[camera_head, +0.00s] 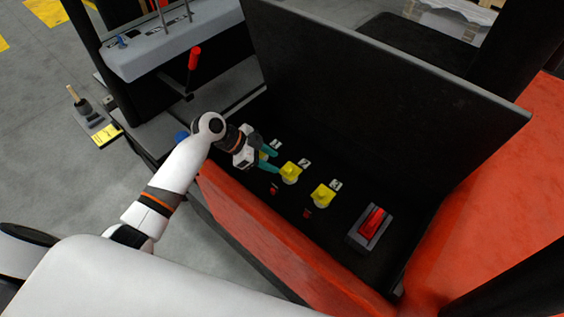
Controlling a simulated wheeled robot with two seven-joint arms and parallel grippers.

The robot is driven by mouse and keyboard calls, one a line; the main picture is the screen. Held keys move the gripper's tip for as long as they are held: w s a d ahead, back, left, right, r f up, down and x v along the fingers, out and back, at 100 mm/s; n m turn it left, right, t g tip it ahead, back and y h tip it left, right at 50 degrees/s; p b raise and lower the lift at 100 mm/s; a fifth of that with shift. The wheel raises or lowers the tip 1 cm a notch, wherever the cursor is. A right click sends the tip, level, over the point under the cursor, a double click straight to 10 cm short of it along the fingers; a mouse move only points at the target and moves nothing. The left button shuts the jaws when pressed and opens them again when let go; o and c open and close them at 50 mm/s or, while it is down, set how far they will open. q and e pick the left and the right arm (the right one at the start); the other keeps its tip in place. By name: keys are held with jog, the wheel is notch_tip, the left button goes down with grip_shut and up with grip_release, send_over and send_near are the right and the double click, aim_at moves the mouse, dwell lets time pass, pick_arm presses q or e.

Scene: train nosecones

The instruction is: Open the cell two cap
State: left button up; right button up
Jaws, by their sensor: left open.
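The cell two cap is a yellow cap (290,173) beside the label marked 2 (304,163), inside the black compartment of the red vehicle. My left gripper (271,161) is open, with its teal fingers pointing right, just left of this cap. The fingertips are close to the cap; I cannot tell whether they touch it. A second yellow cap (322,195) sits to the right beside the label marked 3 (336,184). The label marked 1 (277,144) shows behind my gripper, and its cap is hidden. My right gripper is not in view.
A raised black lid (390,100) stands behind the caps. A red switch (372,222) is at the compartment's right. The red front wall (270,240) borders the near side. A red-handled lever (194,58) stands at the upper left.

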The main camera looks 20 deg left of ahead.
aim_at(287, 168)
pick_arm(q)
jog(key=x, duration=0.3)
jog(key=shift+d+r, duration=0.1)
jog(key=shift+d+f, duration=0.2)
jog(key=shift+f, duration=0.15)
jog(key=shift+w+d+f, duration=0.1)
jog(key=shift+f, duration=0.1)
jog(key=shift+w+d+f, duration=0.1)
jog(key=shift+c, duration=0.2)
grip_shut()
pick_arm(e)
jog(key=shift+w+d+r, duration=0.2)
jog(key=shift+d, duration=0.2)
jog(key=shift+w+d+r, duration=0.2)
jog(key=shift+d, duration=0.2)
